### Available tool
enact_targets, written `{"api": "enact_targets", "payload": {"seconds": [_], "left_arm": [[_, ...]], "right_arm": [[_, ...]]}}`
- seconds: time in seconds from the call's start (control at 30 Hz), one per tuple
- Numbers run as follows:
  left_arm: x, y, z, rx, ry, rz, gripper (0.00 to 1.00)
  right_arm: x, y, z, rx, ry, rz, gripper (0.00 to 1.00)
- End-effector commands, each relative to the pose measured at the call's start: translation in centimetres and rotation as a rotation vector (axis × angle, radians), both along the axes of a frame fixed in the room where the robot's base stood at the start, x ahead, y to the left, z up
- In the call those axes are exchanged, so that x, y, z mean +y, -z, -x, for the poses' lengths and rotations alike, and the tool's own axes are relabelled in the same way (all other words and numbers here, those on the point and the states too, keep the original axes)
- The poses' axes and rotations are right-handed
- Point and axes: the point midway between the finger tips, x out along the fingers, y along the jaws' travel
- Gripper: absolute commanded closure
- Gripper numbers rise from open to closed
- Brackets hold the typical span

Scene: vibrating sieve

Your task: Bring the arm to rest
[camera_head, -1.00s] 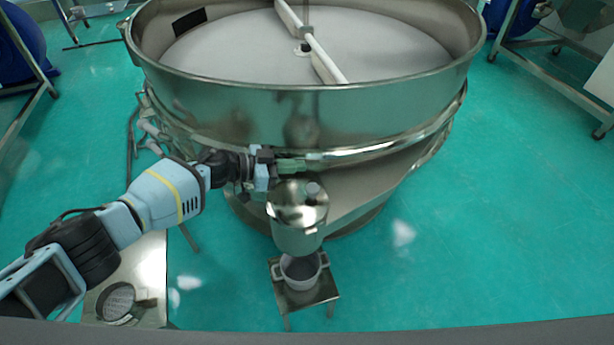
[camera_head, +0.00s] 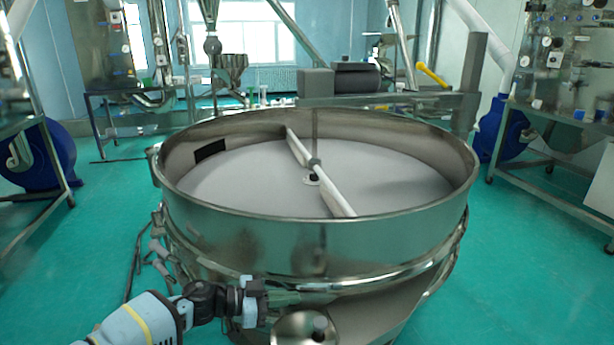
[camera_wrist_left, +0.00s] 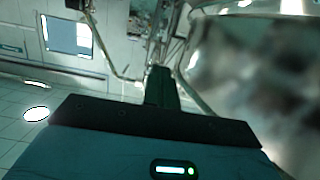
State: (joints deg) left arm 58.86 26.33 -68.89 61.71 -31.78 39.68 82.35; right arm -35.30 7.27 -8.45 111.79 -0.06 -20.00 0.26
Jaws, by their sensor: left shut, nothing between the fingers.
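My left gripper (camera_head: 284,298) shows low in the head view, in front of the sieve's lower wall and just above a round metal lid with a dark knob (camera_head: 318,328). Its fingers are together and hold nothing. In the left wrist view the closed dark green fingers (camera_wrist_left: 161,88) point away from the camera, with the blurred shiny metal wall of the sieve on the right. The large round vibrating sieve (camera_head: 320,238) fills the middle of the head view. I cannot tell whether the gripper touches its wall. My right gripper is not in view.
Blue machines on metal stands stand at the left (camera_head: 50,155) and right (camera_head: 498,135). A metal bench with a motor (camera_head: 355,80) is behind the sieve. Grey fittings (camera_head: 160,240) stick out at the sieve's left side. Green floor is open on both sides.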

Motion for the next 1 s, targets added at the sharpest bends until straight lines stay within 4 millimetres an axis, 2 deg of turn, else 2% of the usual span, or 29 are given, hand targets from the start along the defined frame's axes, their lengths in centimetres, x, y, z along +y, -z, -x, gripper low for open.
{"api": "enact_targets", "payload": {"seconds": [0.03,0.2,0.33,0.47,0.57,0.77,0.87,1.0], "left_arm": [[-1.2,1.2,1.3,0.006,-0.01,0.037,1.0],[-3.9,3.5,4.8,-0.013,-0.112,0.162,1.0],[-4.8,5.0,7.2,-0.015,-0.227,0.227,1.0],[-4.5,6.7,9.4,0.0,-0.36,0.257,1.0],[-3.7,8.2,11.2,0.022,-0.468,0.257,1.0],[-0.4,11.9,15.4,0.091,-0.683,0.189,1.0],[1.9,14.0,17.9,0.137,-0.783,0.123,1.0],[5.5,16.9,22.3,0.211,-0.902,0.003,1.0]], "right_arm": [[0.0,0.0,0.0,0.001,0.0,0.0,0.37],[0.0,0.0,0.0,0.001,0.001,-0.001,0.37],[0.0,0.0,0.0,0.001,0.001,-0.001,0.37],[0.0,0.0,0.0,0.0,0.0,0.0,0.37],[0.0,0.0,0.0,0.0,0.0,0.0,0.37],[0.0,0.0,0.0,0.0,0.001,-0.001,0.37],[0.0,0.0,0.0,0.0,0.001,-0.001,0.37],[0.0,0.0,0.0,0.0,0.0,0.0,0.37]]}}
